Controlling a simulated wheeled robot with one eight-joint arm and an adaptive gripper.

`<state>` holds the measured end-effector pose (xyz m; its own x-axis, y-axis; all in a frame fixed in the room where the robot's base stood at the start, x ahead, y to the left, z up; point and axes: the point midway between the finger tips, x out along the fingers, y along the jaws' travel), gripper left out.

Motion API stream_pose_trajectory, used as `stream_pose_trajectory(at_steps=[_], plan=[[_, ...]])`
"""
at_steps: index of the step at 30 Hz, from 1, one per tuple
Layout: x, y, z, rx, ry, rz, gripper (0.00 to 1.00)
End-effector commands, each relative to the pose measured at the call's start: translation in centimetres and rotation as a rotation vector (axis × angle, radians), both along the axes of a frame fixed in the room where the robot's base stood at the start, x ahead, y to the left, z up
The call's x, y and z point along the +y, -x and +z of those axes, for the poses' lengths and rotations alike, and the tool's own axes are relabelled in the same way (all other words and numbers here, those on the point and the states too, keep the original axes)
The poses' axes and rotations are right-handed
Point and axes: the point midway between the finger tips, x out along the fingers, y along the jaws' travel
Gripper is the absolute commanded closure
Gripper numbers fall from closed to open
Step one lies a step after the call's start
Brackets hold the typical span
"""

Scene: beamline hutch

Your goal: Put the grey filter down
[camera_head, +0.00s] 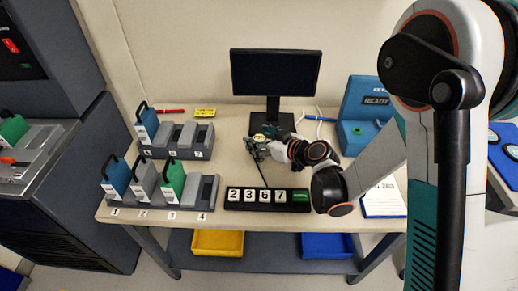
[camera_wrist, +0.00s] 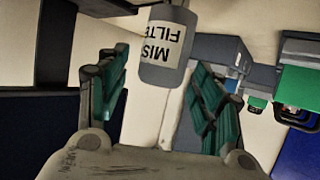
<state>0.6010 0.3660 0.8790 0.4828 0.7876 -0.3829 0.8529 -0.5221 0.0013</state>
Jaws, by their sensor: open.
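The grey filter (camera_head: 146,177) stands upright in slot 2 of the front rack (camera_head: 206,192), between the blue filter (camera_head: 117,178) and the green filter (camera_head: 173,178). Its black handle points up. My gripper (camera_head: 259,149) is apart from it, to the right, over the table in front of the monitor stand. In the wrist view my gripper's green-padded fingers (camera_wrist: 160,100) are spread wide with nothing held between them. A grey canister with an upside-down label (camera_wrist: 165,50) shows beyond them.
The back rack (camera_head: 180,142) holds a blue filter at its left end. A number display (camera_head: 268,199) lies at the table front. The monitor (camera_head: 276,73) stands behind my gripper. A blue READY device (camera_head: 362,110) stands at right. Yellow (camera_head: 217,243) and blue (camera_head: 327,246) bins sit below.

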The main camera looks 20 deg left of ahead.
Motion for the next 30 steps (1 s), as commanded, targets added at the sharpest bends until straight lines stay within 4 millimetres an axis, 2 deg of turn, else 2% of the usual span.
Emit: stream_pose_trajectory(at_steps=[8,15,17,18,26,30], plan=[[0.5,-0.3,-0.2,0.001,0.0,0.0,0.4],[0.5,-0.3,-0.2,0.001,0.0,0.0,0.9],[0.5,-0.3,-0.2,0.001,0.0,0.0,0.9],[0.5,-0.3,-0.2,0.001,0.0,0.0,0.94],[0.5,-0.3,0.0,0.001,0.0,0.0,0.94],[0.5,-0.3,0.9,0.001,0.0,0.0,0.94]])
